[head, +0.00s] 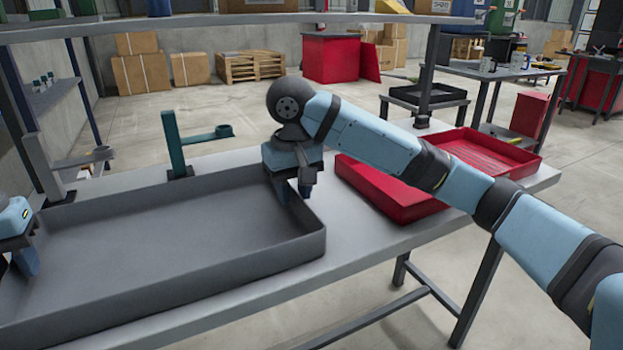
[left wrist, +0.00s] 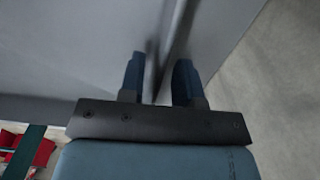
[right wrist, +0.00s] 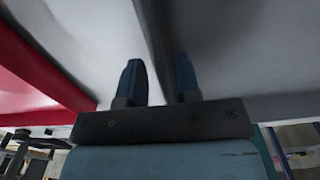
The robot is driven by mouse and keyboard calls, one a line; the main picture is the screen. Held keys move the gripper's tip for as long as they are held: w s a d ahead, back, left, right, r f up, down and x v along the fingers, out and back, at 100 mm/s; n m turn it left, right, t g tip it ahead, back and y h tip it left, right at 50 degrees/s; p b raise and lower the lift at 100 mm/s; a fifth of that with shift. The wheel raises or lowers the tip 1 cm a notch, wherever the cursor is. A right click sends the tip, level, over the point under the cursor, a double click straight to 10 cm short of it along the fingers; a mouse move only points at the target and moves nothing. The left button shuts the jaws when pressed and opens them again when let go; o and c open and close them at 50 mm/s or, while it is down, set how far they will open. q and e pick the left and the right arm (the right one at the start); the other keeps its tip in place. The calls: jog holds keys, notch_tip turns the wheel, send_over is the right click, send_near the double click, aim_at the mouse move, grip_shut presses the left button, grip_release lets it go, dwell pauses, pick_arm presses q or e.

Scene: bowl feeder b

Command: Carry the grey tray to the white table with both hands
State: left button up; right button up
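The large grey tray (head: 160,255) lies flat on a long pale grey table (head: 372,238) and fills its left part. My right gripper (head: 296,192) points down at the tray's right wall. In the right wrist view the wall (right wrist: 152,25) runs between its two fingers (right wrist: 158,85), with a gap visible. My left gripper (head: 22,262) is at the tray's left end, partly cut off by the picture edge. In the left wrist view the tray's wall (left wrist: 157,60) passes between its spread fingers (left wrist: 160,82). I cannot tell which table is the white one.
A red tray (head: 400,200) stands on the same table right of the grey tray, behind my right arm. A teal post stand (head: 178,150) is at the back edge. A shelf (head: 200,25) spans above. Another table (head: 490,72) with mugs stands back right. Floor is open behind.

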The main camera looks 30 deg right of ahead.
jog(key=shift+s+a+f, duration=0.1)
jog(key=shift+a+f, duration=0.2)
jog(key=shift+f, duration=0.1)
jog(key=shift+r, duration=0.4)
jog(key=r, duration=0.1)
jog(key=w+r, duration=0.1)
jog(key=r, duration=0.4)
jog(key=shift+s+d+r, duration=0.15)
jog(key=shift+s+r, duration=0.2)
jog(key=shift+r, duration=0.45)
pick_arm(q)
notch_tip(320, 180, up, 8)
pick_arm(e)
jog(key=shift+s+d+r, duration=0.1)
jog(key=shift+s, duration=0.05)
jog(key=shift+r, duration=0.1)
